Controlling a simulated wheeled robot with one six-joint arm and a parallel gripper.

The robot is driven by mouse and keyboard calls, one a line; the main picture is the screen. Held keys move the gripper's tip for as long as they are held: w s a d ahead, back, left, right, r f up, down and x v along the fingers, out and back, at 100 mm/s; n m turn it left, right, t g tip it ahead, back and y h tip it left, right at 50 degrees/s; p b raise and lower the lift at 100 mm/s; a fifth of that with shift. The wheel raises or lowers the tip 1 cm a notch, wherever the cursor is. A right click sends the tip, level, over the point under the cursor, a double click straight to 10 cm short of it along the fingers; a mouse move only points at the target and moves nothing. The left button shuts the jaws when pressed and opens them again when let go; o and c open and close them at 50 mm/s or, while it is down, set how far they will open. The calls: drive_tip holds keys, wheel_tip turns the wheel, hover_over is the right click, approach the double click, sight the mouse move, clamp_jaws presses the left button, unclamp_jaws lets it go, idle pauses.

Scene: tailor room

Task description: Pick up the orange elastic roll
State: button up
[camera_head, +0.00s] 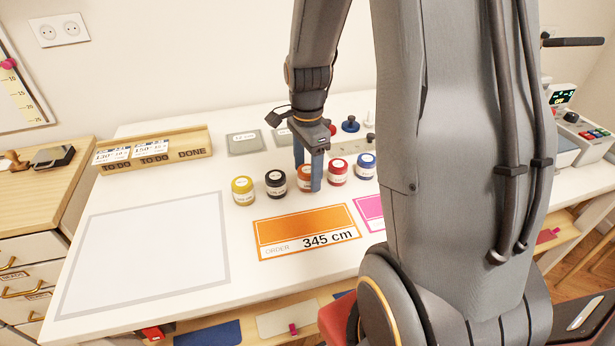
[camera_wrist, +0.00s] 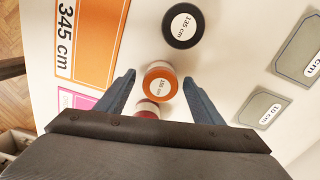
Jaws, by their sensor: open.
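The orange elastic roll (camera_head: 303,174) stands upright in a row of rolls on the white table. In the head view my gripper's fingers (camera_head: 308,182) partly cover it. In the wrist view the orange roll (camera_wrist: 159,83), with a white label on top, shows between and slightly beyond the two blue fingertips (camera_wrist: 160,78). My gripper is open, with a finger to each side of the roll and a visible gap. I cannot tell how far above the table the fingertips are.
A black roll (camera_head: 276,183) and a yellow roll (camera_head: 243,190) stand to the left, a red roll (camera_head: 338,172) and a blue roll (camera_head: 366,166) to the right. An orange order card (camera_head: 280,226) lies in front. A wooden holder (camera_head: 190,150) stands behind left.

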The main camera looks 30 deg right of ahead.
drive_tip(key=c, duration=1.1)
